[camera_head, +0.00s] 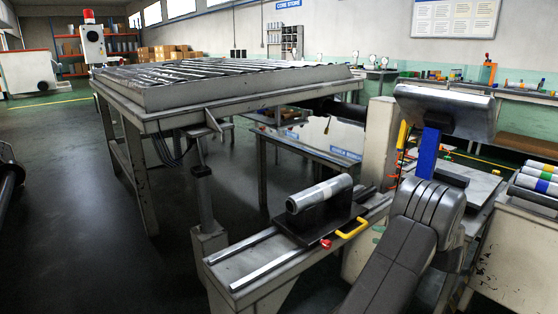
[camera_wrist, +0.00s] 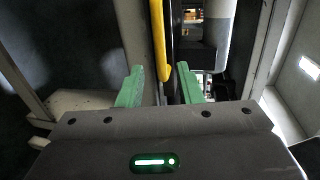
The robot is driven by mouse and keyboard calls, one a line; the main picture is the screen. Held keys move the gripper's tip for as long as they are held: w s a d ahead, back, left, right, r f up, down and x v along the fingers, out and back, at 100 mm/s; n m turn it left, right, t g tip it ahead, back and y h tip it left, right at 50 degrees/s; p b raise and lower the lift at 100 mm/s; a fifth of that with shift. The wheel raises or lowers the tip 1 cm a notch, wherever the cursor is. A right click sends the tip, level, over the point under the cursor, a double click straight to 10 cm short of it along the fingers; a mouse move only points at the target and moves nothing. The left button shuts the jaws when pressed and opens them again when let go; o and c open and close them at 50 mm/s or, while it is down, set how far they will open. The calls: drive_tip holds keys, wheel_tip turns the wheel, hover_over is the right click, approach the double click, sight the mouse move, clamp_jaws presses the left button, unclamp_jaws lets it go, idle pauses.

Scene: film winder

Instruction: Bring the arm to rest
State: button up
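My gripper (camera_wrist: 161,74) shows in the wrist view with its two green fingers apart and nothing clamped between them. A yellow bar (camera_wrist: 157,38) runs down to the gap between the fingertips; I cannot tell whether it touches a finger. In the head view my grey arm folds up at the lower right, and its gripper end cannot be made out. A sliding carriage (camera_head: 303,231) with a yellow handle (camera_head: 353,228) and a red knob (camera_head: 325,243) sits on two rails, carrying a grey roll (camera_head: 320,193).
A large roller-topped table (camera_head: 225,92) stands at the left. Several coloured rolls (camera_head: 538,180) lie at the right edge. The floor at left is mostly clear.

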sight(360, 227)
drive_tip(key=b+x, duration=0.1)
drive_tip(key=x, duration=0.7)
drive_tip(key=shift+w+a+b, duration=0.15)
drive_tip(key=shift+b, duration=0.25)
drive_tip(key=p+v, duration=0.4)
drive_tip(key=v, duration=0.9)
drive_tip(key=b+x, duration=0.4)
drive_tip(key=x, duration=0.9)
drive_tip(key=shift+w+a+f, duration=0.15)
drive_tip(key=s+a, duration=0.2)
drive_tip(key=a, duration=0.1)
drive_tip(key=s+a+p, duration=0.1)
drive_tip(key=s+a, duration=0.4)
drive_tip(key=a, duration=0.1)
drive_tip(key=shift+s+a, duration=0.35)
drive_tip(key=shift+a, duration=0.05)
